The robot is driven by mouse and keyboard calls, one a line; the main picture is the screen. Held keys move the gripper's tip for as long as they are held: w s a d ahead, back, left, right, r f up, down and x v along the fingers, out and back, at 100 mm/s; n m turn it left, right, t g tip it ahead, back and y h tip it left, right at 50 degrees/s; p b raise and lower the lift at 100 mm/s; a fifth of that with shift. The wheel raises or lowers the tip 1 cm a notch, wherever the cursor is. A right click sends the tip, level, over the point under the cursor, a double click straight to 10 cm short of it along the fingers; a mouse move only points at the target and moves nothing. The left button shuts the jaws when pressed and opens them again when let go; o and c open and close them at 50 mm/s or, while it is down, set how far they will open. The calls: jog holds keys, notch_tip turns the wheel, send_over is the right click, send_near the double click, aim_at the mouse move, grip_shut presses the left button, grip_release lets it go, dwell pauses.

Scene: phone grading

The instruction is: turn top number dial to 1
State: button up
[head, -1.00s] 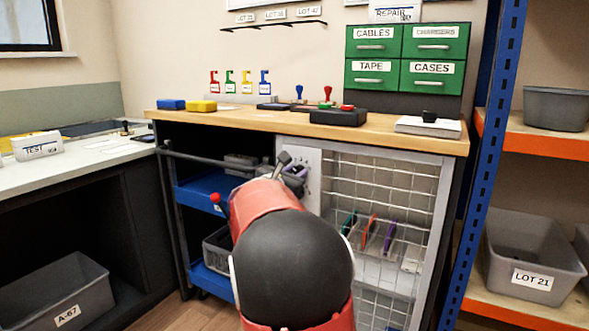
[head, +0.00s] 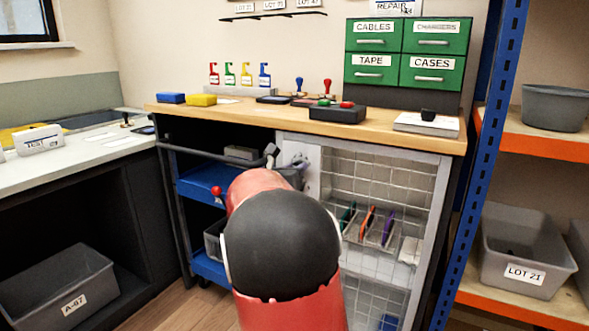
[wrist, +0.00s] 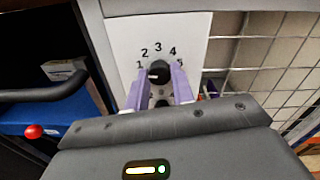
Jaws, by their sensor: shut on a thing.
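The top number dial (wrist: 159,72) is a black round knob on a white panel (wrist: 120,45), with the numbers 1 to 5 printed in an arc around it. My gripper (wrist: 160,78) has its two purple fingers on the left and right sides of this knob, shut on it. The knob's pointer is too small to read surely. A second dark round part (wrist: 162,103) shows between the fingers below the knob. In the head view the white panel (head: 313,170) stands left of the wire mesh door, and my arm hides much of it.
A wire mesh door (head: 385,185) is right of the panel. A dark rail (wrist: 45,93) and a blue tray (wrist: 50,122) with a red knob (wrist: 33,131) lie to the left. The wooden worktop (head: 270,115) is above.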

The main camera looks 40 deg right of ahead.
jog(key=o, duration=1)
jog(key=v, duration=0.7)
jog(key=shift+a, duration=0.4)
jog(key=shift+s, duration=0.15)
